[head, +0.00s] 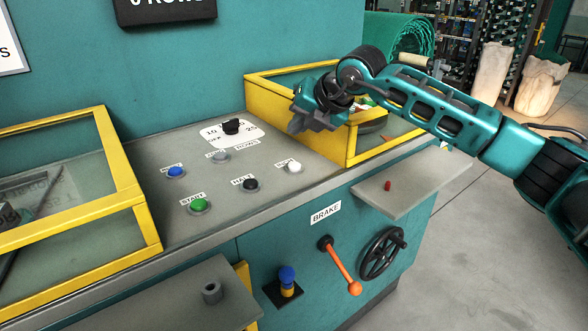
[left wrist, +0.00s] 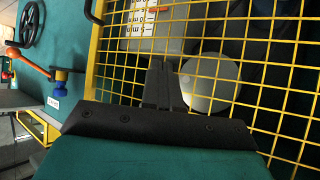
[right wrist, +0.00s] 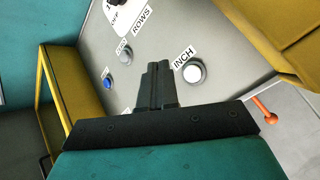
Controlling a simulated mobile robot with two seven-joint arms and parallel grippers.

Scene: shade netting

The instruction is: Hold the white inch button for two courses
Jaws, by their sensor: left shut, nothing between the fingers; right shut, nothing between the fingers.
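The white inch button (head: 294,167) sits on the sloping grey console, at the right of its group of buttons. In the right wrist view the same button (right wrist: 194,73) is beside its INCH label, to the right of my fingertips. My right gripper (head: 297,126) is shut and empty above the back right of the console, apart from the button. Its shut fingers (right wrist: 157,70) also show in the right wrist view. My left gripper (left wrist: 161,72) is shut and empty in front of a yellow mesh; it is outside the head view.
The console also has a green start button (head: 199,205), black halt button (head: 250,184), blue button (head: 175,172), grey button (head: 220,157) and black dial knob (head: 231,127). Yellow-framed guards (head: 350,145) flank it. Below are an orange brake lever (head: 340,266) and handwheel (head: 382,254).

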